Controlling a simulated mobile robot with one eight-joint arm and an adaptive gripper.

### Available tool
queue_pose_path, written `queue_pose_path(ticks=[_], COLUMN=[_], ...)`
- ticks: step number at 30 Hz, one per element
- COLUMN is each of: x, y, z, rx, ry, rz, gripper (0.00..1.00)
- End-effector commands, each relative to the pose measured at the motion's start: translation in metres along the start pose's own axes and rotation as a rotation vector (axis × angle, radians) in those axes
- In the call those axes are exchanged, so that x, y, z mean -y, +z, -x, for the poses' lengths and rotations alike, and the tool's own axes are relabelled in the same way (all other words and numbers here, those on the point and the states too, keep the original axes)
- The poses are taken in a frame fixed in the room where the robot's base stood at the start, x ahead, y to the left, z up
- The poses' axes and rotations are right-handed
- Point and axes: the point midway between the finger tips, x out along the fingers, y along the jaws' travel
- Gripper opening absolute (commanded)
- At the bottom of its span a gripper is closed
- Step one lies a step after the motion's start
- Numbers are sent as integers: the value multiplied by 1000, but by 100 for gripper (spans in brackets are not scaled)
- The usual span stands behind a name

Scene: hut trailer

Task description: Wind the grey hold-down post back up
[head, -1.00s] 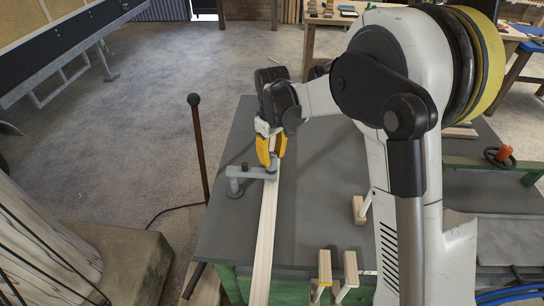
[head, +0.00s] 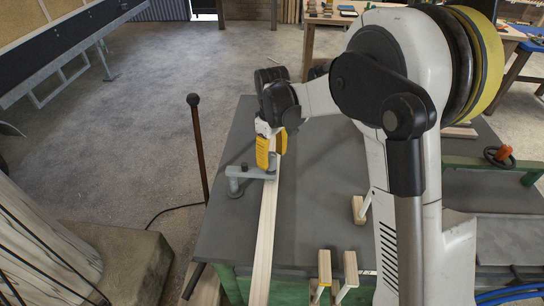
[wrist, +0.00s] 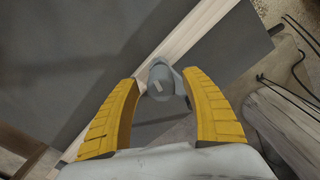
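The grey hold-down (head: 240,173) stands at the left edge of the dark bench top, its arm reaching right to a pale wooden board (head: 262,240). My gripper (head: 268,162), with yellow fingers, points down over the arm's right end, above the board. In the wrist view my gripper (wrist: 162,76) is open, one finger on each side of the round grey post (wrist: 160,84), which has a pale mark on top. Gaps show between the post and both fingers. The board (wrist: 190,32) runs diagonally beneath. In the head view the fingers hide the post's upper part.
The dark bench top (head: 315,180) is mostly clear around the board. Small wooden blocks (head: 324,268) stand at its front edge. A brown rod with a ball top (head: 198,140) rises beside the bench's left edge. An orange-handled wheel (head: 499,156) is at the right.

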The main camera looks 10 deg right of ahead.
Motion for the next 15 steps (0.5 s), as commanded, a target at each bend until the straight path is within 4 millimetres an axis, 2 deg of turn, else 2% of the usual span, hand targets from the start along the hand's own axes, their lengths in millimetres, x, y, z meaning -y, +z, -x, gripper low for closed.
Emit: queue_pose_path(ticks=[8, 11, 15], x=[0, 0, 0], y=[0, 0, 0], z=[7, 22, 54], rx=[0, 0, 0], ry=[0, 0, 0], rz=[0, 0, 0], gripper=[55, 55, 55])
